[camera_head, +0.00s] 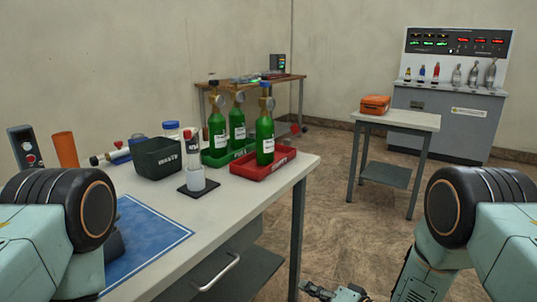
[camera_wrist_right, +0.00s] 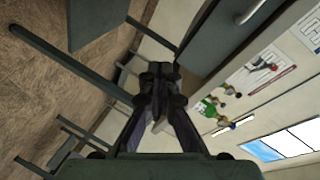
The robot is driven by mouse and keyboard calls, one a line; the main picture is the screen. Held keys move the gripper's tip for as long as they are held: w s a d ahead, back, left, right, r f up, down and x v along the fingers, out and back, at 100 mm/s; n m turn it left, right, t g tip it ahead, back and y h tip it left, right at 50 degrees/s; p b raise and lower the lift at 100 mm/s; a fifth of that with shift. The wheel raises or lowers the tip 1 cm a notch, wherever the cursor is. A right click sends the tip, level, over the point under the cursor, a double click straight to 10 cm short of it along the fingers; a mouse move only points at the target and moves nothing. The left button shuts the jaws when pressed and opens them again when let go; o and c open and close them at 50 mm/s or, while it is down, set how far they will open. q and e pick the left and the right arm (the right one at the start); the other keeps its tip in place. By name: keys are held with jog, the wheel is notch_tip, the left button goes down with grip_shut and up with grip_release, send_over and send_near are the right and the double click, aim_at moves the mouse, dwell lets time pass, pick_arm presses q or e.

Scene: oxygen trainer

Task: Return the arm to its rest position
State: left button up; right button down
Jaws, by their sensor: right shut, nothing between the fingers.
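My right arm comes in from the lower right of the head view, and its gripper (camera_head: 335,292) is at the bottom edge, low over the floor and to the right of the workbench (camera_head: 238,205). In the right wrist view the fingers of this gripper (camera_wrist_right: 157,78) meet at their tips with nothing between them. My left arm shows at the left edge of the head view, over the near left part of the bench.
The bench carries a blue mat (camera_head: 145,240), a dark waste bin (camera_head: 158,157), a green tray (camera_head: 215,160) and a red tray (camera_head: 262,165) with green bottles. A side table (camera_head: 415,119) with an orange case (camera_head: 375,105) stands right. Floor between is clear.

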jog(key=s+d+f+n+g+h, duration=0.1)
jog(key=s+d+f+g+h, duration=0.1)
jog(key=s+d+f+h, duration=0.3)
jog(key=s+d+f+n+g+p, duration=0.1)
jog(key=s+f+g, duration=0.15)
jog(key=s, duration=0.55)
jog(key=s+d+f+n+g+h, duration=0.1)
jog(key=s+d+f+h, duration=0.25)
jog(key=s, duration=0.25)
jog(key=s+d+r+g+h+p, duration=0.1)
jog(key=s+g, duration=0.1)
jog(key=s, duration=0.8)
jog(key=s+d+r+g+h, duration=0.1)
jog(key=s+d+g, duration=0.1)
jog(key=s, duration=0.8)
jog(key=shift+r+g+p, duration=0.35)
jog(key=shift+g+p, duration=0.05)
jog(key=shift+g, duration=0.35)
jog(key=shift+s, duration=0.1)
